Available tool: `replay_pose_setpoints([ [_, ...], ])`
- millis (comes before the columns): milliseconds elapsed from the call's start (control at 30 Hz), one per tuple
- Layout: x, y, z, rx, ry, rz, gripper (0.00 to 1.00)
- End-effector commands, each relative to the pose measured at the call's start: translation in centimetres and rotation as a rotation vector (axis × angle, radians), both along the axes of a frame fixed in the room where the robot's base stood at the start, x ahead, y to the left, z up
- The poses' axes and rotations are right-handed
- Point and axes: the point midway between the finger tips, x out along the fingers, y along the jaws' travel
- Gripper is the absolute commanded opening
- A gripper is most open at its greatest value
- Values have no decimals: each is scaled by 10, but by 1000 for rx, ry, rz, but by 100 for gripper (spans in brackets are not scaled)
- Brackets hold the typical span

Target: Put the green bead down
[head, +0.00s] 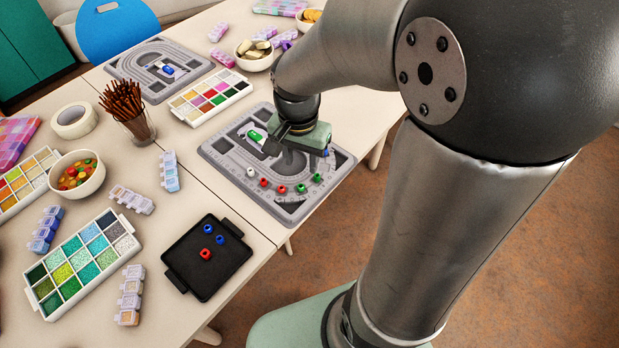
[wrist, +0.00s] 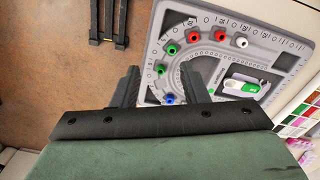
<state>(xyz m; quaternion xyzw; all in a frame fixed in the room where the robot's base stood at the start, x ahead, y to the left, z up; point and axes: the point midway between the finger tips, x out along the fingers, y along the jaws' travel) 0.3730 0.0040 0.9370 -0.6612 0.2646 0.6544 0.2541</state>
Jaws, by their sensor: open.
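Two green beads sit in the curved groove of the grey bead board (head: 225,150). One green bead (head: 317,177) is near the right end of the row, and the other green bead (head: 301,187) is beside it. They also show in the wrist view, the first (wrist: 161,69) between the fingertips as seen there and the second (wrist: 172,49) past them. My gripper (wrist: 163,78) is open, above the board, with nothing held between its fingers. In the row are also two red beads (wrist: 194,37) (wrist: 219,35), a white bead (wrist: 241,42) and a blue bead (wrist: 170,98).
A green-and-white item (wrist: 241,86) lies in the board's middle recess. A black tray (head: 180,275) with red and blue beads is at the front left. A sectioned bead box (head: 182,112) stands behind the board. The board's near side is by the table edge.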

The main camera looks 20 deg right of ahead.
Motion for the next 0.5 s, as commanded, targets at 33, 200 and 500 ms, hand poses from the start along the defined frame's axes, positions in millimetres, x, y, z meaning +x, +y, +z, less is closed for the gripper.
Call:
replay_pose_setpoints([
  [33,-22,2,11,-4,-11,130,40],
  [200,-83,6,25,4,-14,548,40],
  [500,-115,8,26,20,-18,790,40],
])
